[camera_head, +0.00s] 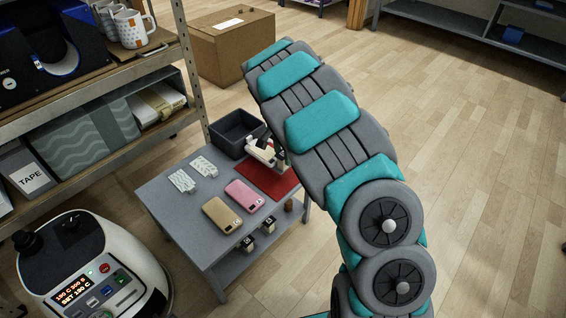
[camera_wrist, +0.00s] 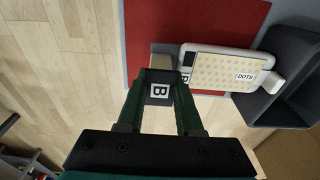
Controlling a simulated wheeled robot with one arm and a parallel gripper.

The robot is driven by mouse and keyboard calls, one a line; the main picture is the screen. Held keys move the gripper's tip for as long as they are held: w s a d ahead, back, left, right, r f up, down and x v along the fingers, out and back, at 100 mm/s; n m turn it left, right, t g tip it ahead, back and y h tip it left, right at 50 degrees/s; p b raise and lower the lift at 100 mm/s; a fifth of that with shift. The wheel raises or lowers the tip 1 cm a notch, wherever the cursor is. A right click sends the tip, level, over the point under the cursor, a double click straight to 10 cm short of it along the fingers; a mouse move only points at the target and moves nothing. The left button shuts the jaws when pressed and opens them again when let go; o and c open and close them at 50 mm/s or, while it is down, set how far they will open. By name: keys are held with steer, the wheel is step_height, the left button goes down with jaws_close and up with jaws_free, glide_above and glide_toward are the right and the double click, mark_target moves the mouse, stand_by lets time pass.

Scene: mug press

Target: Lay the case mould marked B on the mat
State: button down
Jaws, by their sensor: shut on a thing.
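My gripper (camera_wrist: 160,84) is shut on a dark block with a white B label, the case mould B (camera_wrist: 158,91). Just beyond the fingertips is a pale phone case (camera_wrist: 225,70) with a dotted face and a DOTS label; a second, partly hidden label shows at its near edge. I cannot tell whether case and mould are joined. The red mat (camera_wrist: 180,20) lies behind them in the wrist view, and they overlap its edge. In the head view the mat (camera_head: 268,178) is partly hidden by my arm, with the pale case (camera_head: 262,152) at its far side. Contact with the mat is unclear.
A dark bin (camera_head: 238,135) stands at the table's far corner. A gold case (camera_head: 222,214), a pink case (camera_head: 244,195) and two white patterned pieces (camera_head: 181,180) lie on the grey table (camera_head: 165,212). A white machine (camera_head: 95,260) stands at left. Floor at right is clear.

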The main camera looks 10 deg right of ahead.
mark_target(283, 164)
steer(key=shift+f+p, duration=0.3)
steer(key=shift+f, duration=1.4)
steer(key=shift+f, duration=0.1)
steer(key=c, duration=0.6)
jaws_free()
steer(key=shift+o, duration=0.2)
steer(key=r, duration=0.3)
steer(key=r+b, duration=0.1)
steer(key=r, duration=0.3)
steer(key=a+r, duration=0.1)
steer(key=r, duration=0.2)
steer(key=shift+s+r, duration=0.25)
steer(key=shift+s, duration=0.1)
steer(key=shift+s+r, duration=0.15)
steer(key=shift+r, duration=0.7)
